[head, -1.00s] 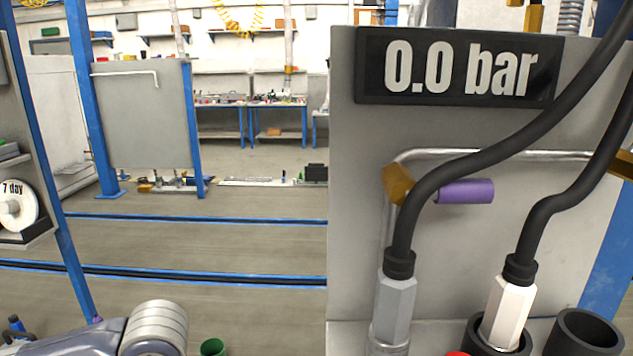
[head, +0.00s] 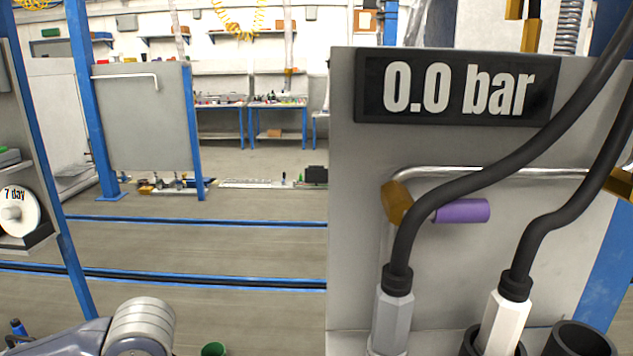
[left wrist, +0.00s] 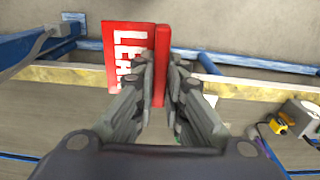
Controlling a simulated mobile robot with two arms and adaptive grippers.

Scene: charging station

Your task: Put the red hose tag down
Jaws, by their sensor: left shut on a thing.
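The red hose tag (left wrist: 162,45) shows in the left wrist view, with white letters on its left face, of which "LEA" can be read. My left gripper (left wrist: 161,70) is shut on it, and the fingers cover its lower part. The tag is held in the air with floor behind it. In the head view my left arm (head: 138,325) shows at the bottom left, but its gripper and the tag are outside the picture. My right gripper is in neither view.
A grey panel (head: 350,230) with a "0.0 bar" display (head: 458,87) stands close on the right. Two black hoses (head: 445,195) (head: 555,215) run to a grey fitting (head: 391,322) and a white fitting (head: 502,322). Dark round holders (head: 580,340) stand below. Open floor (head: 250,250) lies left.

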